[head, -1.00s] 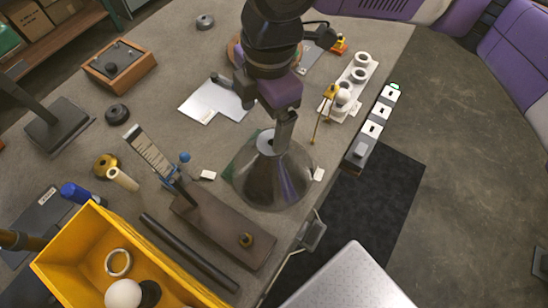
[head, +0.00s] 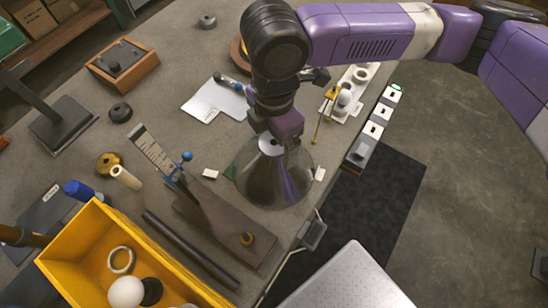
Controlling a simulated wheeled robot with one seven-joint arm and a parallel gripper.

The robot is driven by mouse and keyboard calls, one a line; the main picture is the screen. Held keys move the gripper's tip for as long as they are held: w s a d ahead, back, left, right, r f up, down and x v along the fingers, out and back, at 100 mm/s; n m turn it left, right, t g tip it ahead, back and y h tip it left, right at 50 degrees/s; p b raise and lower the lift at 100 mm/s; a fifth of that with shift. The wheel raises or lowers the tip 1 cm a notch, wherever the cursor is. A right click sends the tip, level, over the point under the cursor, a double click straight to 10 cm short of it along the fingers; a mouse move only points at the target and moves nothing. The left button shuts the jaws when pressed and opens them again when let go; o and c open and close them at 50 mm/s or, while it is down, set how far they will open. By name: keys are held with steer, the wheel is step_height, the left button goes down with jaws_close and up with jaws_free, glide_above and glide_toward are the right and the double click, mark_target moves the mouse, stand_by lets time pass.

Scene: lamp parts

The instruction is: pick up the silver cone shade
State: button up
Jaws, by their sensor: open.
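The silver cone shade (head: 275,184) stands on the table near its right front edge, wide end down, in the head view. It is shiny and its narrow top has a pale collar with a dark hole (head: 268,143). My gripper (head: 279,138) is directly above the top of the shade, pointing down. It is open, and its fingertips are at or close to the collar. Part of the fingers is hidden, so I cannot tell whether they touch the shade.
A brown base with an upright scale (head: 215,220) stands just left of the shade. A yellow bin (head: 75,250) is at the lower left. A white holder with bulbs (head: 350,95) and a power strip (head: 375,127) are to the right. A small white tag (head: 319,173) lies beside the shade.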

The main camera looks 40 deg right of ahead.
jaws_close()
stand_by(0.3)
steer(key=shift+r, duration=0.1)
